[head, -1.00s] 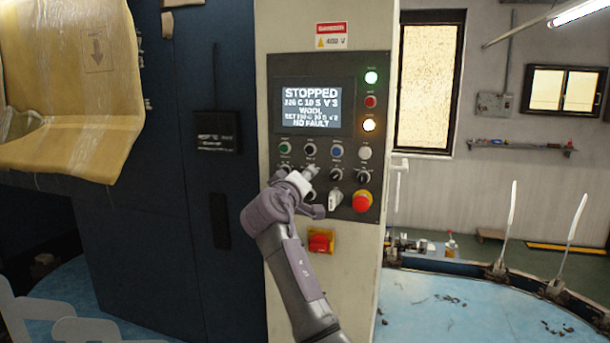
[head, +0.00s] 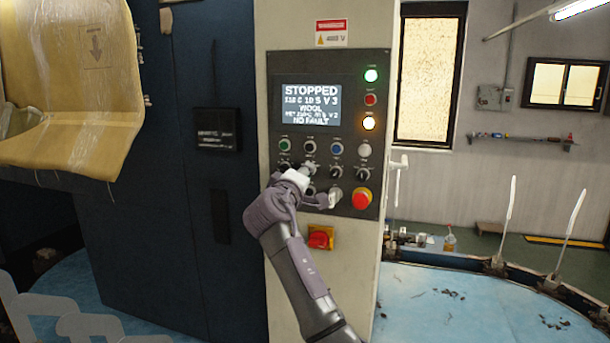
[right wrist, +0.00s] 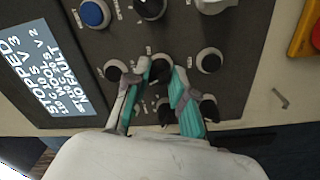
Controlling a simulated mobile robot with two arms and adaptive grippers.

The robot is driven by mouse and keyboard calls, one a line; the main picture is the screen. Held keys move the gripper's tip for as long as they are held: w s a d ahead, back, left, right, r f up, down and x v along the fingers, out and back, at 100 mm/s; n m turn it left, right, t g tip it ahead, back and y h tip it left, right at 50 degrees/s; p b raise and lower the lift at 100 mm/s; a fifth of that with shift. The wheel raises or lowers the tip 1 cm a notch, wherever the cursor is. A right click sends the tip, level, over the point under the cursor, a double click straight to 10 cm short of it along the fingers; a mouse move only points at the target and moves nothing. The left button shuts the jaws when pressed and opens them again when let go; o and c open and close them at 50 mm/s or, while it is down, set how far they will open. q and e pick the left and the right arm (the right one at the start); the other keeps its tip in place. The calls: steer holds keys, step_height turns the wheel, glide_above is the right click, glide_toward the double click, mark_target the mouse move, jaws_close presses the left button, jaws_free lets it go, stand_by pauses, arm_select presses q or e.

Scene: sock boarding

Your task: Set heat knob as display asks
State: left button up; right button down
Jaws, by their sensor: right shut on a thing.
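The control panel (head: 275,110) has a lit display (head: 311,105) reading STOPPED, WOOL and NO FAULT; its number lines, with C, S and V, are too blurred to read surely. Below are a button row and dark knobs. My right gripper (head: 308,176) is at the upper knob row, second column. In the right wrist view its teal-padded fingers (right wrist: 156,88) straddle a black knob (right wrist: 160,72) and are shut on it. Its label is unreadable, so I cannot tell whether it is the heat knob. My left gripper is out of view.
A red emergency button (head: 361,198) and a pale selector knob (head: 334,198) sit close right of the gripper. A red-and-yellow switch (head: 320,238) is below. A blue round table (head: 440,305) with upright pale forms stands at right.

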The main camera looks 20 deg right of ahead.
steer(key=shift+r, duration=0.1)
steer(key=c, duration=1)
jaws_free()
steer(key=shift+d, duration=0.1)
steer(key=shift+o, duration=0.2)
steer(key=v, duration=1.2)
steer(key=shift+f, duration=0.2)
